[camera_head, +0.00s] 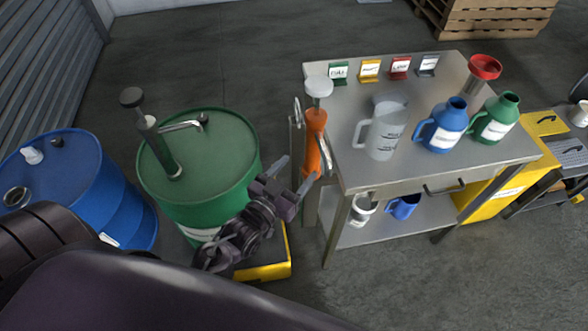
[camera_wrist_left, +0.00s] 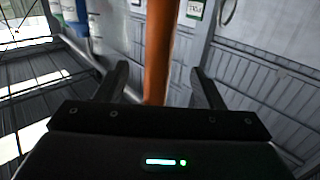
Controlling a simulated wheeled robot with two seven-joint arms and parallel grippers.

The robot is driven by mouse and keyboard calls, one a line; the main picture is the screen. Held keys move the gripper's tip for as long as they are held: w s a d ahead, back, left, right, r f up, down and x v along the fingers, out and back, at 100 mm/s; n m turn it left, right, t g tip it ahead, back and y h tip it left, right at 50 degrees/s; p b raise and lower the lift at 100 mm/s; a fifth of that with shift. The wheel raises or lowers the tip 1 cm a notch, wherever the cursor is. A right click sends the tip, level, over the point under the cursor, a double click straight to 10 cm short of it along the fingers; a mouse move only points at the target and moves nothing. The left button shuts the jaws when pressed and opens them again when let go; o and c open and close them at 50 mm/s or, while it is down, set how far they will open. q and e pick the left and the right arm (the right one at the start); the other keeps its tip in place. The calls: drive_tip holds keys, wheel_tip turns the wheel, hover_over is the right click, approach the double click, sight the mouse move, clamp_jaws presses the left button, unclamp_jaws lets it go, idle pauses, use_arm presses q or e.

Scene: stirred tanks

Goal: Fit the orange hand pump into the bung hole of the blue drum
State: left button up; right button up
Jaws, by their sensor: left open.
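The orange hand pump (camera_head: 313,145) stands upright at the left side of the steel bench, with a pale knob on top and a metal spout. It also shows in the left wrist view as an orange tube (camera_wrist_left: 158,45) between the fingers. My left gripper (camera_head: 298,174) is open, its fingertips close to the pump's orange body; contact cannot be told. The blue drum (camera_head: 112,200) stands at the far left. Its top has a dark round bung hole (camera_head: 16,197) and a white fitting (camera_head: 32,155). My right gripper is not in view.
A green drum (camera_head: 220,165) with its own dark pump (camera_head: 160,145) stands between the blue drum and the orange pump. The steel bench (camera_head: 345,115) carries a clear jug (camera_head: 382,135), a blue jug (camera_head: 445,125), a green jug (camera_head: 496,120) and a red funnel (camera_head: 484,68).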

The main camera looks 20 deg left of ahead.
sight(309, 154)
use_arm(q)
drive_tip(key=shift+w+d+r, duration=0.1)
drive_tip(key=shift+w+r, duration=0.2)
drive_tip(key=shift+w, duration=0.1)
drive_tip(key=w, duration=0.3)
drive_tip(key=w+d+p, duration=0.1)
drive_tip(key=w, duration=0.3)
drive_tip(key=shift+d+f, duration=0.1)
drive_tip(key=shift+d, duration=0.1)
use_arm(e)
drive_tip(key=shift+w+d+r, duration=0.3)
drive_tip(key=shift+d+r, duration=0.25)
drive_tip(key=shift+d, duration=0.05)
use_arm(q)
drive_tip(key=c, duration=1.3)
drive_tip(key=o, duration=0.7)
drive_tip(key=c, duration=0.3)
drive_tip(key=shift+c, duration=0.2)
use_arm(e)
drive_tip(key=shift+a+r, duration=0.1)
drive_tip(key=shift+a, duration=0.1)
